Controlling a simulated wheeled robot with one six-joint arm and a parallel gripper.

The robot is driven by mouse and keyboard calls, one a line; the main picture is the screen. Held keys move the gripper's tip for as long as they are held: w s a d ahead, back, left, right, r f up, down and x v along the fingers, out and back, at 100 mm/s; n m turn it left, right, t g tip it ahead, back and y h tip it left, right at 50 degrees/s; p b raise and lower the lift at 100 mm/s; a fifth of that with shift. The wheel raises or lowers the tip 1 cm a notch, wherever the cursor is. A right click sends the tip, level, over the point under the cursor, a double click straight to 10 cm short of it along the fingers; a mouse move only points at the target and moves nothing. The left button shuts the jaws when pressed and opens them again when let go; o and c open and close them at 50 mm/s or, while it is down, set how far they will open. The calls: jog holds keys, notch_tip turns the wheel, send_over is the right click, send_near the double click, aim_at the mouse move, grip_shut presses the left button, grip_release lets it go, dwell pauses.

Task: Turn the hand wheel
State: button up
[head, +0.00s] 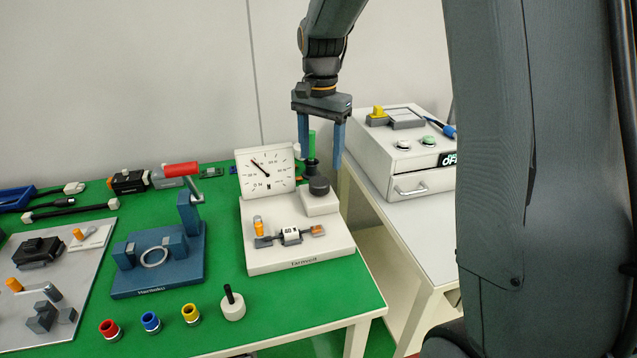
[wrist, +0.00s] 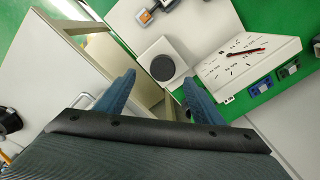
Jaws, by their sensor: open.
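A dark round knob, the most wheel-like thing near my gripper, sits on a raised white block of the white gauge stand (head: 262,225). This hand wheel (head: 319,186) shows from above as a dark disc in the wrist view (wrist: 162,68). My gripper (head: 320,166) points down with its two blue fingers spread and nothing held between them. Its fingertips look a little above the wheel in the head view. In the wrist view the disc lies just beyond the gap between the fingertips (wrist: 159,79). I see no contact.
The gauge dial (head: 267,171) stands close to the left of my gripper. A green-topped upright piece (head: 312,146) is just behind the fingers. A blue fixture with a red-handled crank (head: 182,170) is farther left. A white box (head: 402,155) stands on the right table across a gap.

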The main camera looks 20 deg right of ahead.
aim_at(319, 181)
jog(key=shift+w+f, duration=0.1)
jog(key=shift+w, duration=0.35)
jog(key=shift+f, duration=0.25)
jog(key=shift+f+p, duration=0.5)
jog(key=shift+f, duration=3)
jog(key=c, duration=1.1)
jog(key=shift+o, duration=0.2)
